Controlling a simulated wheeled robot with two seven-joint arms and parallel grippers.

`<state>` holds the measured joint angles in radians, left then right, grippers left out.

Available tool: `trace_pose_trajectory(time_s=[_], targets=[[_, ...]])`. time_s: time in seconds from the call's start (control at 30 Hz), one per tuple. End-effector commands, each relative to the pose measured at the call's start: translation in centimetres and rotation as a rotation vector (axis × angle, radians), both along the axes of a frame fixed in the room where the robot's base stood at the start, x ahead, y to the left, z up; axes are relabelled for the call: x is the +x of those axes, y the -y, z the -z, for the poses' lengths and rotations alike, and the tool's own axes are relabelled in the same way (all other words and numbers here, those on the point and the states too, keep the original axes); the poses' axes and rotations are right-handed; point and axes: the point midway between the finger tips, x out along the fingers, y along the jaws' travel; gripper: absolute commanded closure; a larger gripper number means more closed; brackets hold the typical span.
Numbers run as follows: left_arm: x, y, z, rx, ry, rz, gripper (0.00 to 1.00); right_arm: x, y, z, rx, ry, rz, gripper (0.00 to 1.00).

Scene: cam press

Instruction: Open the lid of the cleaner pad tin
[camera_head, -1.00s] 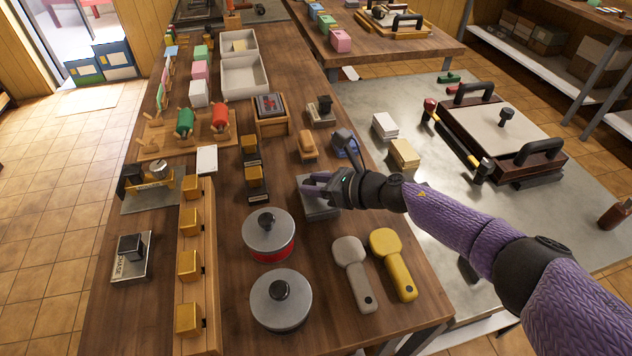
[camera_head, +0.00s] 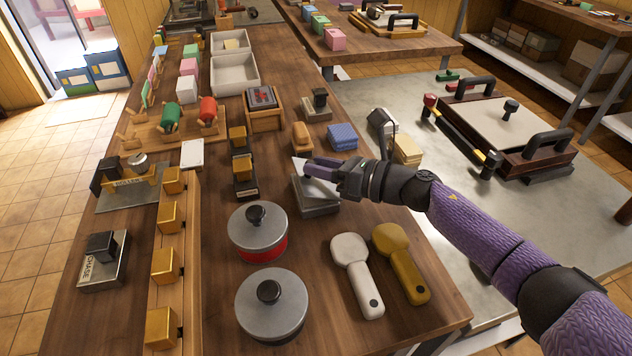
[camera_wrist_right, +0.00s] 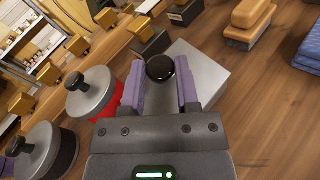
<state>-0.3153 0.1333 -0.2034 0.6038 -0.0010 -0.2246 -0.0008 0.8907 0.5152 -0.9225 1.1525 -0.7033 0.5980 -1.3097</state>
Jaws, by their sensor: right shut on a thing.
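The cleaner pad tin (camera_head: 318,209) is a low grey square box on the wooden bench. Its flat grey lid (camera_head: 316,188) has a black round knob (camera_wrist_right: 160,68). My right gripper (camera_head: 312,167) is over the lid. In the right wrist view, its two purple fingers (camera_wrist_right: 160,88) are shut on the knob from both sides. In the head view the lid looks tilted up off the tin; my fingers hide the knob there and partly cover the lid. The inside of the tin cannot be made out. My left gripper is not in view.
A red pot (camera_head: 258,236) with a grey lid stands close at the left front, with a second lidded pot (camera_head: 271,304) before it. Two paddle-shaped tools (camera_head: 355,270) lie at the front right. A wooden block (camera_head: 303,140) and blue pad (camera_head: 342,138) lie behind the tin.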

Motion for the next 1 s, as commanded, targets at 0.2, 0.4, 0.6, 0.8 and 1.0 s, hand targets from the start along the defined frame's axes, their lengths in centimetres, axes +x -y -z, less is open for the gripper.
trace_pose_trajectory(time_s=[0.2,0.4,0.6,0.8,1.0], targets=[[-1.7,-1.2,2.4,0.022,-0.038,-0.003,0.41,0.1,0.7,0.3,0.119,-0.026,0.001,1.00],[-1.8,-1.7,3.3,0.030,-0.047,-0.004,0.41,0.2,1.0,-0.1,0.186,-0.039,0.000,1.00],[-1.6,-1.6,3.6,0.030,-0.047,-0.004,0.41,0.2,1.2,-0.4,0.212,-0.044,0.001,1.00],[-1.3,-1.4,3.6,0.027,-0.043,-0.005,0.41,0.2,1.2,-0.5,0.214,-0.044,0.001,1.00],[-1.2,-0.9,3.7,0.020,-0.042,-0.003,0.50,0.2,1.2,-0.4,0.213,-0.045,0.000,1.00]])
